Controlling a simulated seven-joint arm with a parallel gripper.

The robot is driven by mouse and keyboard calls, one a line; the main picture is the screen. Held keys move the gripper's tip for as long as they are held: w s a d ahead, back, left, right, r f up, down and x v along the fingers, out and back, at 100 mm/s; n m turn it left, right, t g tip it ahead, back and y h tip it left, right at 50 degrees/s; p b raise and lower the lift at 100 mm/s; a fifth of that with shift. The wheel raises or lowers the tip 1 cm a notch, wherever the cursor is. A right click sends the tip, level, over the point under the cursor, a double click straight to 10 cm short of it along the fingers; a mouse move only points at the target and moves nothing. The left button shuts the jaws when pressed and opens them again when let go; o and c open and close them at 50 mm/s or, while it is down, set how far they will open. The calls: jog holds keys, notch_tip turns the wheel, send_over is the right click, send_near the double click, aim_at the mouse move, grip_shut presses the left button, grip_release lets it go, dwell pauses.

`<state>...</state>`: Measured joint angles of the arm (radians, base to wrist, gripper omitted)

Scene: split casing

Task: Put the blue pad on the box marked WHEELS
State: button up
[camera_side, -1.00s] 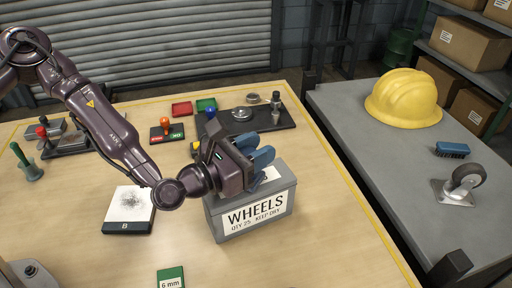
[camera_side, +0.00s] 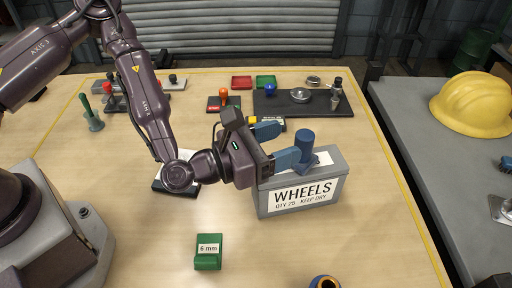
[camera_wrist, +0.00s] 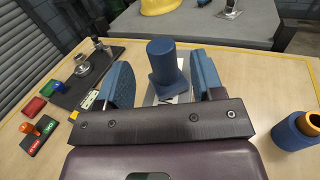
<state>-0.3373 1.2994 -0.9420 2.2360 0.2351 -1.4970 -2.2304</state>
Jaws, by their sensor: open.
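The grey box marked WHEELS (camera_side: 318,197) stands on the wooden bench in the side view. A dark blue piece (camera_side: 306,142), a cylinder on a flat foot, stands upright on its top; I take it for the blue pad. It also shows in the wrist view (camera_wrist: 162,60), between and beyond my blue fingers. My gripper (camera_side: 287,142) is open at the left end of the box, its fingers pointing right. In the wrist view there are gaps between both fingers and the cylinder. In the side view the near finger overlaps the foot, so contact there is unclear.
A green 6 mm block (camera_side: 208,252) lies in front. A blue and orange cylinder (camera_side: 324,282) stands at the front edge of view. A white-topped pad (camera_side: 176,187) is partly behind my wrist. A dark tray with metal parts (camera_side: 275,104) lies behind the box. Bench right of the box is clear.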

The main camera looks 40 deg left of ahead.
jog(key=v, duration=0.5)
jog(key=a+r+m+g+y, duration=0.45)
jog(key=a+m+g, duration=0.5)
jog(key=m, duration=1.55)
jog(key=s+a+r+m+y, duration=0.1)
jog(key=s+a+r+m, duration=0.2)
jog(key=s+a+r, duration=0.2)
jog(key=s+a+r+m+g+y, duration=0.1)
jog(key=s+a+r+m, duration=0.2)
jog(key=s+a+r, duration=0.2)
jog(key=s+r, duration=0.3)
jog(key=s, duration=0.2)
jog(key=shift+s+a+r, duration=0.35)
jog(key=shift+r, duration=0.05)
